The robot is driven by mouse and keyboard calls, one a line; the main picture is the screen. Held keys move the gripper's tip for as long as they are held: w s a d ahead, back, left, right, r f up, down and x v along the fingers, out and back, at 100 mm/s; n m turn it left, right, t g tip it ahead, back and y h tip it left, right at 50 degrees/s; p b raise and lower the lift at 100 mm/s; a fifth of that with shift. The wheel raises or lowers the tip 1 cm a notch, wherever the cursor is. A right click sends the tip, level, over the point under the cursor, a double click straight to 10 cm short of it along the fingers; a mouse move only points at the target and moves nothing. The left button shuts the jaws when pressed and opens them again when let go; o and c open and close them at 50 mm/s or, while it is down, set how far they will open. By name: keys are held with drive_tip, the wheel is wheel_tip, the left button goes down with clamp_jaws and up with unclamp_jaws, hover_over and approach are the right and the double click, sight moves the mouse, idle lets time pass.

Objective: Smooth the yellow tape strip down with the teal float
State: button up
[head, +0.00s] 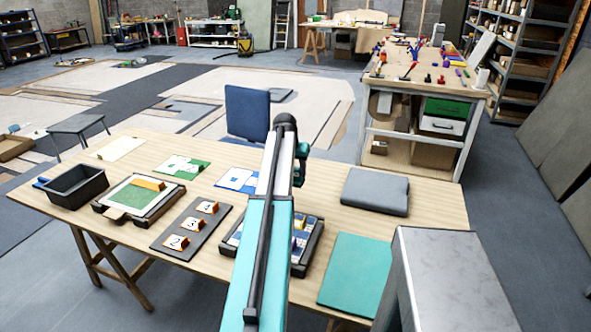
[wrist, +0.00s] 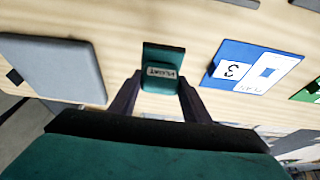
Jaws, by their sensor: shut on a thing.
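My gripper (wrist: 162,78) is shut on the teal float (wrist: 163,51) in the wrist view, with one finger on each side of its labelled block. The float is over the wooden table; I cannot tell whether it touches it. In the head view my arm hides most of a dark tray (head: 303,262) holding a blue and white mosaic panel. A small yellow piece (head: 299,222) shows at this panel's right side; it may be the yellow tape strip, but most of it is hidden.
A grey pad (head: 375,191) and a teal mat (head: 356,273) lie on the right. To the left are a blue and white card (head: 238,179), a numbered dark board (head: 180,240), a tray with a green panel (head: 135,196) bearing a yellow-orange block, and a black bin (head: 72,187).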

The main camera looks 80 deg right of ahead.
drive_tip(key=w+a+r+n+t, duration=0.15)
drive_tip(key=w+a, duration=0.25)
drive_tip(key=w, duration=0.5)
drive_tip(key=w+a+r+n, duration=0.15)
drive_tip(key=w+a, duration=0.25)
drive_tip(key=w, duration=0.6)
drive_tip(key=w+a+n, duration=0.2)
drive_tip(key=w+a, duration=0.2)
drive_tip(key=w, duration=0.5)
drive_tip(key=w+a+r+n+t+y, duration=0.1)
drive_tip(key=w+a+n, duration=0.1)
drive_tip(key=w+a, duration=0.8)
drive_tip(key=w+a+r+n+t, duration=0.1)
drive_tip(key=w+a+r+n, duration=0.15)
drive_tip(key=w+a, duration=0.7)
drive_tip(key=w+a+n+y, duration=0.15)
drive_tip(key=w+a, duration=0.25)
drive_tip(key=a, duration=0.5)
drive_tip(key=w+a+r+n+t, duration=0.15)
drive_tip(key=w+a, duration=0.25)
drive_tip(key=a, duration=0.5)
drive_tip(key=w+a+n, duration=0.3)
drive_tip(key=w+a, duration=0.2)
drive_tip(key=a, duration=0.4)
drive_tip(key=a+r+n+y, duration=0.1)
drive_tip(key=a+n, duration=0.3)
drive_tip(key=a, duration=2.1)
drive_tip(key=shift+s+a+r+n+y, duration=0.15)
drive_tip(key=shift+a+r+n+y, duration=0.2)
drive_tip(key=shift+y, duration=0.2)
